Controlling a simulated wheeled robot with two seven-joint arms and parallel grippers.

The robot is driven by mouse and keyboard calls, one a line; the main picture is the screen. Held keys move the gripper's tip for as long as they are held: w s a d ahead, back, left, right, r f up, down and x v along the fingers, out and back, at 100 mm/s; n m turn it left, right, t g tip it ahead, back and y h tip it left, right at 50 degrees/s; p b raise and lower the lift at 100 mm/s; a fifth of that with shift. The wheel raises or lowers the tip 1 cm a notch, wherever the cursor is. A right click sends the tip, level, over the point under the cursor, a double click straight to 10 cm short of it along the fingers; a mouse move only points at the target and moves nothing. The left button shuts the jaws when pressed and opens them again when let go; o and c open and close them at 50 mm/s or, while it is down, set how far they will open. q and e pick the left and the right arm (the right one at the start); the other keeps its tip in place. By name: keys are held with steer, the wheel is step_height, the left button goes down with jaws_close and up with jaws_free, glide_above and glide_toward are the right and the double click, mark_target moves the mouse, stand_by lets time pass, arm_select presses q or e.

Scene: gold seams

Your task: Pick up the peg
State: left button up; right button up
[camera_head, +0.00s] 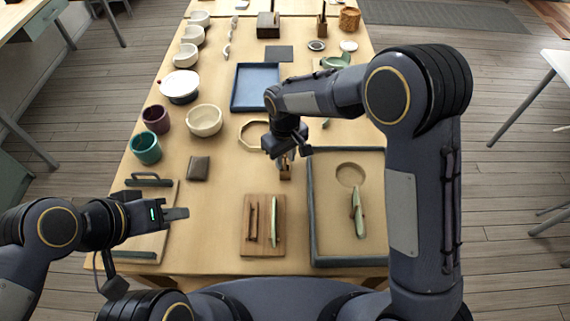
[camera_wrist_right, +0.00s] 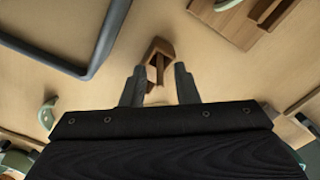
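A small brown wooden block with a slim peg-like piece (camera_wrist_right: 159,68) shows in the right wrist view, just beyond and between my fingertips. I take the slim piece for the peg; its exact shape is hard to tell. In the head view the wooden block (camera_head: 286,172) stands on the table below my right gripper (camera_head: 286,152), which partly hides it. In the right wrist view my right gripper (camera_wrist_right: 158,84) is open, with a visible gap on both sides of the piece. My left gripper (camera_head: 178,214) is over the left front of the table, apart from the peg.
A wooden board (camera_head: 249,243) with a brown piece and a green piece lies in front. A dark-framed tray (camera_head: 314,225) is at the right. A blue tray (camera_head: 235,92), white bowl (camera_head: 204,120) and dark box (camera_head: 198,168) stand nearby.

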jaws_close()
